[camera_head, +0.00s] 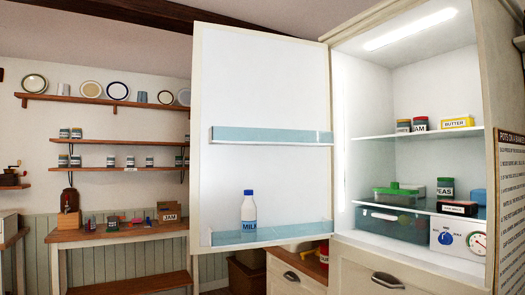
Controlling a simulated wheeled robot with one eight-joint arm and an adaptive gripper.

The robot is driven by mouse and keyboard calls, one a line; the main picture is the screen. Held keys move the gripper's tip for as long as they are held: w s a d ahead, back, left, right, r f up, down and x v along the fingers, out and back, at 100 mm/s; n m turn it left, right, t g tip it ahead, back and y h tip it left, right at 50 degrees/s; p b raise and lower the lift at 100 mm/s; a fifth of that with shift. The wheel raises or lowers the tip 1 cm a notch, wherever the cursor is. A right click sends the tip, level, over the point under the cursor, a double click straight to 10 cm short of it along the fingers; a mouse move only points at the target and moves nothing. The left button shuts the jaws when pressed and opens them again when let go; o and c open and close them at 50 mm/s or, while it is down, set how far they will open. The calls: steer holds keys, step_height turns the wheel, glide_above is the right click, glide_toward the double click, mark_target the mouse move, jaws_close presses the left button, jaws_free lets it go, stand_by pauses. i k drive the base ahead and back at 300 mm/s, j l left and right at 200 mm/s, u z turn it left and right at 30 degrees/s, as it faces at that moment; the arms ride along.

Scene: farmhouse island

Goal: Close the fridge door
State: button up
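The fridge door (262,90) stands wide open, swung out to the left of the fridge body. I see its inner white face with two pale blue shelves. A milk bottle (249,212) stands upright on the lower door shelf (271,234). The upper door shelf (271,136) is empty. The fridge (355,100) is open and lit from its ceiling; its shelves hold a butter box (457,123), jars and containers. The door's outer face and handle are hidden. My gripper is not in view.
Cabinet drawers (388,281) lie below the fridge. A low counter (318,268) sits partly behind the door's lower right. At the left, a wooden table (110,235) carries small items below wall shelves (110,102) with plates and jars.

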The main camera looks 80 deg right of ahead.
mark_target(260, 122)
steer(key=l+z, duration=0.1)
steer(key=z, duration=2)
steer(key=i+j+z, duration=0.15)
steer(key=z, duration=0.3)
steer(key=i+j+z, duration=0.2)
steer(key=z, duration=0.3)
steer(key=i+j+z, duration=0.15)
steer(key=j+z, duration=0.5)
steer(key=z, duration=0.3)
steer(key=j+z, duration=0.55)
steer(key=j, duration=0.35)
steer(key=j+z, duration=0.15)
steer(key=j, duration=0.25)
steer(key=k+j+z, duration=0.1)
steer(key=j, duration=0.35)
steer(key=k+j+z, duration=0.15)
steer(key=j, duration=0.25)
steer(key=j+z, duration=0.1)
steer(key=j, duration=0.35)
steer(key=k+j+z, duration=0.1)
steer(key=j, duration=0.3)
steer(key=k+j+z, duration=0.15)
steer(key=j, duration=0.25)
steer(key=k+j, duration=0.1)
steer(key=j, duration=0.2)
steer(key=k+j, duration=0.1)
steer(key=j, duration=0.15)
